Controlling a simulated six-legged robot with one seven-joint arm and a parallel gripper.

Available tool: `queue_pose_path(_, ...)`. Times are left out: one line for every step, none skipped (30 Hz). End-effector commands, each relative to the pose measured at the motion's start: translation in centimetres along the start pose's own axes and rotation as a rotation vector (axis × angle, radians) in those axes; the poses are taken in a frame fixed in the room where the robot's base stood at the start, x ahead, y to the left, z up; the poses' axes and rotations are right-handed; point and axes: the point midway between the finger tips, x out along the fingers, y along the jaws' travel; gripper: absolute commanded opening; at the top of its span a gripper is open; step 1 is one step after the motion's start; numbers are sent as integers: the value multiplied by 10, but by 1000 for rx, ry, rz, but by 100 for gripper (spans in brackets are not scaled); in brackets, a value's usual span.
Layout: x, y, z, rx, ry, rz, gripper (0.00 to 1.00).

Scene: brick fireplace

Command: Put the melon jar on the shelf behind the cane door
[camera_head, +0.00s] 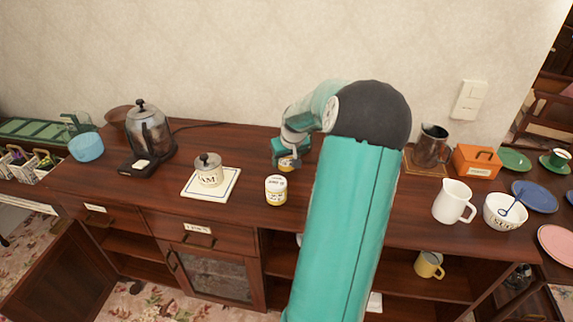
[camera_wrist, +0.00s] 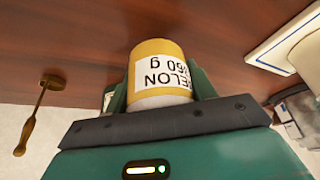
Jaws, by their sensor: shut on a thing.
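The melon jar (camera_wrist: 160,72), yellow with a white label reading upside down "MELON" and "260 g", sits between my gripper's fingers (camera_wrist: 160,90) in the wrist view. In the head view my gripper (camera_head: 288,160) is over the back of the sideboard top, with a bit of the yellow jar (camera_head: 287,165) showing below it. I cannot tell whether the jar touches the top. A lower door (camera_head: 212,274) with a pale patterned panel looks shut; another door (camera_head: 58,274) at the left stands open beside shelves (camera_head: 137,267). I cannot tell which is the cane one.
A second yellow-and-white jar (camera_head: 276,191) stands just in front of my gripper. A lidded jar (camera_head: 208,170) on a white board (camera_head: 230,184) and a glass kettle (camera_head: 148,132) stand left. A white jug (camera_head: 453,202) and sugar bowl (camera_head: 504,211) stand right.

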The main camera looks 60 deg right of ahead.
Motion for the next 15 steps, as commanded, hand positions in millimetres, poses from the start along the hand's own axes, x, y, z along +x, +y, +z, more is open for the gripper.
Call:
queue_pose_path(8,0,5,0,-3,-1,21)
queue_pose_path(13,0,6,1,-3,-1,21)
queue_pose_path(17,0,9,1,-3,-1,21)
queue_pose_path(20,0,10,0,-2,0,21)
queue_pose_path(21,1,10,0,-1,0,21)
queue_pose_path(22,1,10,0,0,1,21)
queue_pose_path(22,1,10,0,0,1,21)
queue_pose_path(22,1,10,0,0,1,21)
queue_pose_path(21,1,10,0,0,1,21)
queue_pose_path(21,1,10,0,0,1,21)
queue_pose_path(21,1,10,0,0,1,21)
queue_pose_path(22,1,10,0,0,1,21)
queue_pose_path(22,1,11,0,0,1,21)
queue_pose_path(23,1,11,0,0,1,21)
queue_pose_path(24,1,12,0,-1,1,21)
